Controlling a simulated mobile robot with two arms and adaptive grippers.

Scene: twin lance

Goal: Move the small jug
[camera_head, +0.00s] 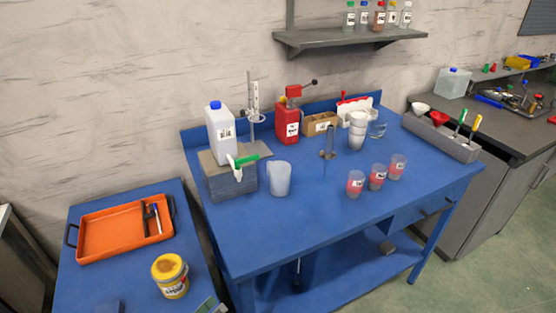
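A small translucent jug (280,179) stands upright on the blue workbench (300,238), left of the middle and close to the front edge. It is beside the grey block (231,183) that carries a large white canister (219,136) with a blue cap. A green-handled tool (245,160) lies at the block's top, just left of the jug. Neither of my grippers is in view, so nothing is seen touching the jug.
Red-filled cups (377,177) stand to the jug's right, with a metal stand (328,148) behind. A red can (288,122) and stacked white cups (358,132) are farther back. A lower blue table (120,280) holds an orange tray (100,231) and yellow tub (170,276).

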